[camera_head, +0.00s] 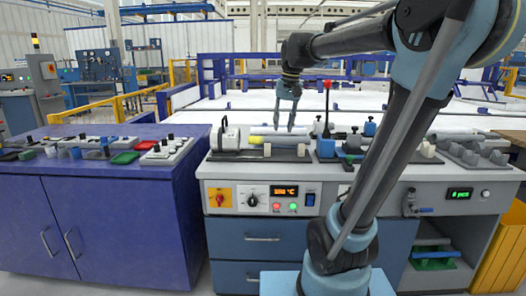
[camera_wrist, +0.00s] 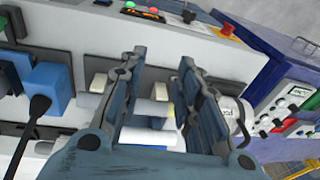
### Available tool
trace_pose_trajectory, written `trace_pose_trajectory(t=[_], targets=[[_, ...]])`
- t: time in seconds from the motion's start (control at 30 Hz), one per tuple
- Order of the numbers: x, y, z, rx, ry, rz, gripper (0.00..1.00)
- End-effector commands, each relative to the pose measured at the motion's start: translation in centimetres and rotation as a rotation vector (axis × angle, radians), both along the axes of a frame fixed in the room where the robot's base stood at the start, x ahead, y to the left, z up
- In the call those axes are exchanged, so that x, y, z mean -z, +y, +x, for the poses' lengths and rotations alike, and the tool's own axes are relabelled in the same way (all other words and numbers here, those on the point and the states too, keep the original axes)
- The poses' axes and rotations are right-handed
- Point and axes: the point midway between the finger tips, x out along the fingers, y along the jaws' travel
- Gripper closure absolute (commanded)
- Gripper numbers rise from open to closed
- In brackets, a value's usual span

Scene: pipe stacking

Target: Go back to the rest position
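My gripper (camera_head: 284,128) hangs over the grey workbench in the head view, fingers pointing down and spread apart. In the wrist view my gripper (camera_wrist: 160,62) also shows open, with a clear gap between its two fingers. A pale pipe with a yellowish end (camera_head: 256,140) lies on the bench fixture below the gripper. In the wrist view a whitish piece with a yellow part (camera_wrist: 158,112) shows between the fingers, apparently beyond them. Nothing appears to be held. The exact height of the fingertips above the pipe is hard to tell.
The workbench (camera_head: 260,170) carries a white device (camera_head: 229,136), a red-topped lever (camera_head: 326,105) and blue fittings (camera_head: 369,129). A purple cabinet (camera_head: 110,215) with small parts stands at left. Yellow railings (camera_head: 110,107) stand behind. Space above the bench around the gripper looks open.

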Motion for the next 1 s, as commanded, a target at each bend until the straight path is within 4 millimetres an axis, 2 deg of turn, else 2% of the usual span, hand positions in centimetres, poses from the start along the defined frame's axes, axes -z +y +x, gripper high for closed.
trace_pose_trajectory(t=[0.03, 0.3, 0.7, 0.9, 1.0], targets=[[1.2, -1.1, -1.5, 0.002, -0.005, -0.005, 0.69], [7.8, -5.6, -8.5, -0.003, -0.032, -0.041, 0.69], [19.7, -10.3, -18.4, -0.012, -0.066, -0.097, 0.69], [24.0, -11.4, -21.3, -0.018, -0.073, -0.118, 0.69], [24.9, -11.6, -21.9, -0.020, -0.075, -0.123, 0.69]])
